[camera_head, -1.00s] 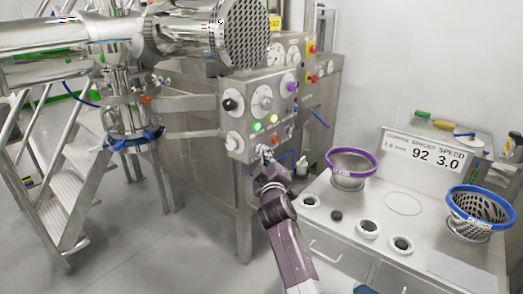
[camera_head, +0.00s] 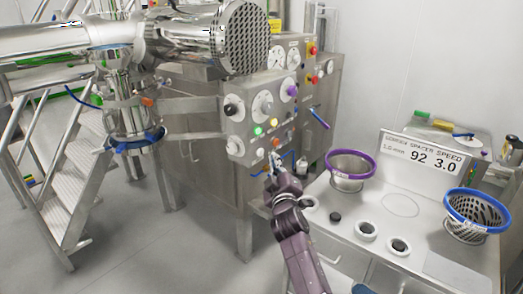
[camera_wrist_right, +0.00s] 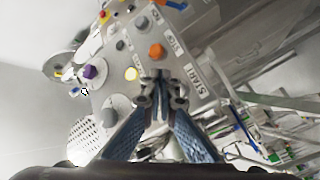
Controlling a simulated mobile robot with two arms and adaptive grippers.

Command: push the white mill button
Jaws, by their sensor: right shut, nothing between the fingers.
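The steel control panel (camera_head: 245,118) carries several knobs and buttons. A small pale button (camera_head: 260,153) sits low on its front, near my right gripper; I cannot read its label or confirm that it is the white mill button. My right gripper (camera_head: 275,158) is shut and empty, its tips close to the lower panel; contact cannot be told. My left gripper is not in view.
A green button (camera_head: 258,130), an orange button (camera_head: 277,142) and a white knob (camera_head: 235,145) are close by. The worktop to the right holds a purple-rimmed screen (camera_head: 351,155) and a blue-rimmed screen (camera_head: 477,195). Steel stairs (camera_head: 75,185) stand at left.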

